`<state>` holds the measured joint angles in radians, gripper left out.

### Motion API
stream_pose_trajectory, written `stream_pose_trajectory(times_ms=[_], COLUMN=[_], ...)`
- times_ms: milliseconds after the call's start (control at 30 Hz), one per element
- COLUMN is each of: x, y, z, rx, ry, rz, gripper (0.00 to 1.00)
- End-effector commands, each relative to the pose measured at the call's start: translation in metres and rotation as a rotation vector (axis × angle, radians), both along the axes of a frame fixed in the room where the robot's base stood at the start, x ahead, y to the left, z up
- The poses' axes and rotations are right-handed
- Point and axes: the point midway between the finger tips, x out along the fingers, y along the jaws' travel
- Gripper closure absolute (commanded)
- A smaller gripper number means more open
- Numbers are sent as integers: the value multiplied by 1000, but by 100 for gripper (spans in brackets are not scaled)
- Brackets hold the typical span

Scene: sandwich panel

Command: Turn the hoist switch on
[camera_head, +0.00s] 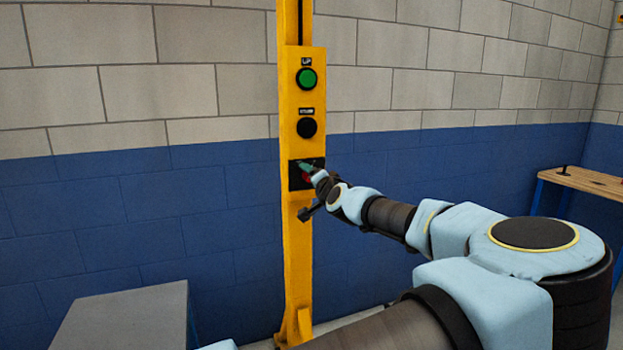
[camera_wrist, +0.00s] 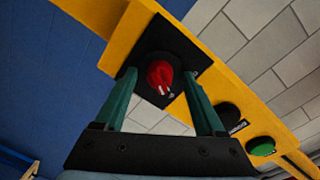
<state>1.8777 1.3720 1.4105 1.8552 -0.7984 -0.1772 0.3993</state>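The hoist switch is a red rotary knob (camera_wrist: 160,74) on a black square plate (camera_wrist: 150,97), mounted on a yellow post. In the head view the red knob (camera_head: 306,178) sits on the lowest plate and is partly covered by my gripper (camera_head: 313,170). In the wrist view my gripper (camera_wrist: 160,78) is open, with one green finger on each side of the knob and a visible gap on both sides. The knob has a white mark. I cannot tell whether the fingertips reach the plate.
On the yellow post (camera_head: 297,240), a green UP button (camera_head: 307,77) and a black button (camera_head: 307,127) sit above the switch. A grey box-like surface (camera_head: 125,320) stands at lower left. A wooden bench (camera_head: 595,183) stands at right. A brick wall is behind the post.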

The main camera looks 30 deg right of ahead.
Motion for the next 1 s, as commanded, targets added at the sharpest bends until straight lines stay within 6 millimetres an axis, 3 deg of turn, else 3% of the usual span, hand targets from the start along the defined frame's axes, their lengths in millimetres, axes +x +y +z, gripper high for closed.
stream_pose_trajectory(times_ms=[267,367,700,1000], x=[-5,-17,-86,-104], y=[0,2,13,17], z=[-1,-2,4,9], rx=[-1,-1,0,1], ry=[0,0,-1,0], rz=[-1,-1,-3,1], gripper=[29,29,29,29])
